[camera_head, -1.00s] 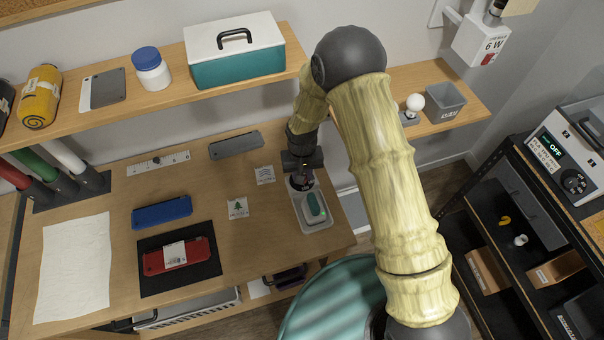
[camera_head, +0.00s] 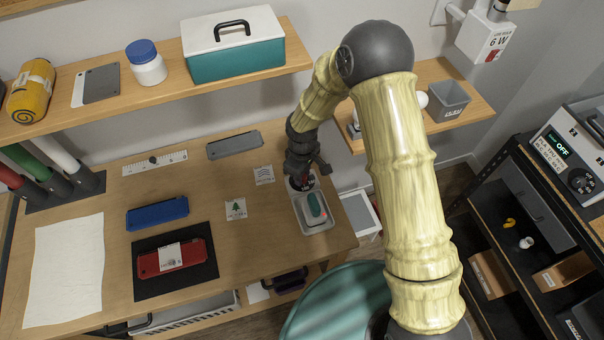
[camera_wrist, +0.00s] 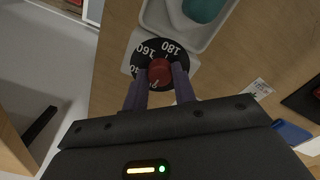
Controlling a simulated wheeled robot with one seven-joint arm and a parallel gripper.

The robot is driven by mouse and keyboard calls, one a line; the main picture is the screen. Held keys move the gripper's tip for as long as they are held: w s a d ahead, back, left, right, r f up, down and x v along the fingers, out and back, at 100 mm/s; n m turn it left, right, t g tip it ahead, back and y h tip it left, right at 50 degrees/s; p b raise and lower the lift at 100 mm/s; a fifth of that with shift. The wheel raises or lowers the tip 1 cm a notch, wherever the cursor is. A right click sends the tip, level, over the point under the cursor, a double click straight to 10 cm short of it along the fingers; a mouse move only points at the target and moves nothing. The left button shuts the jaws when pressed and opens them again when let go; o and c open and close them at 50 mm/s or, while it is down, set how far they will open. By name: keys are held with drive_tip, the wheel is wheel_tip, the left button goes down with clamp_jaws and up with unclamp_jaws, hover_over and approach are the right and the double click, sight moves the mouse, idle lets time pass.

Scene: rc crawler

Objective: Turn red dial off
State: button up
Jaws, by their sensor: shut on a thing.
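The red dial (camera_wrist: 159,72) sits on a black numbered ring, with 160 and 180 readable in the wrist view. In the head view the red dial (camera_head: 303,183) shows small at the back end of a light grey tray (camera_head: 319,227). My gripper (camera_wrist: 160,75) is around the dial, with one finger on each side of it, shut on it. In the head view my gripper (camera_head: 302,177) reaches down to the dial from above. The fingers hide part of the ring's numbers, and I cannot tell the exact setting.
A teal object (camera_head: 316,206) lies in the tray in front of the dial. Small picture cards (camera_head: 236,209), a blue case (camera_head: 158,213) and a red case (camera_head: 172,258) on a black mat lie to the left. A shelf with a teal box (camera_head: 236,64) stands behind.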

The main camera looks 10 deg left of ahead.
drive_tip(key=shift+n, duration=0.6)
drive_tip(key=o, duration=1)
wheel_tip(320, 180, up, 18)
drive_tip(key=b, duration=0.2)
drive_tip(key=shift+f+b, duration=0.25)
drive_tip(key=shift+b, duration=0.05)
